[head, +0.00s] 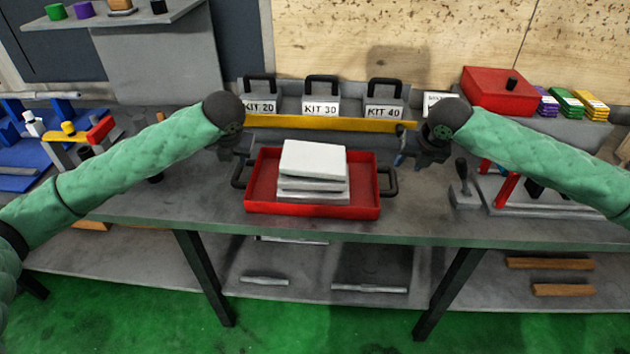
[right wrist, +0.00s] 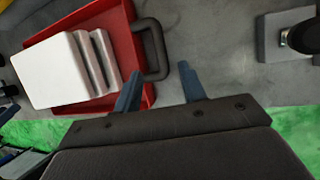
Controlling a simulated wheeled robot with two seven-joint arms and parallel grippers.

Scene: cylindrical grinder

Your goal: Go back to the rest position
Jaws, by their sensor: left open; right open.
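My left gripper (head: 230,147) is above the bench at the left end of a red tray, near its left handle; its fingers are mostly hidden by the wrist. My right gripper (head: 402,158) is above the tray's right end. In the right wrist view its two fingers (right wrist: 160,90) are apart and empty, with the tray's black handle (right wrist: 152,48) just beyond them. The red tray (head: 312,208) sits flat on the bench and holds a stack of white blocks (head: 313,160). The tray's edge also shows in the right wrist view (right wrist: 128,30).
Behind the tray stand boxes labelled KIT 20 (head: 260,106), KIT 30 (head: 321,107) and KIT 40 (head: 384,110), behind a yellow rail (head: 310,122). A red box (head: 498,92) is at the back right. A blue fixture (head: 30,150) stands left. Bare bench (head: 330,229) lies in front of the tray.

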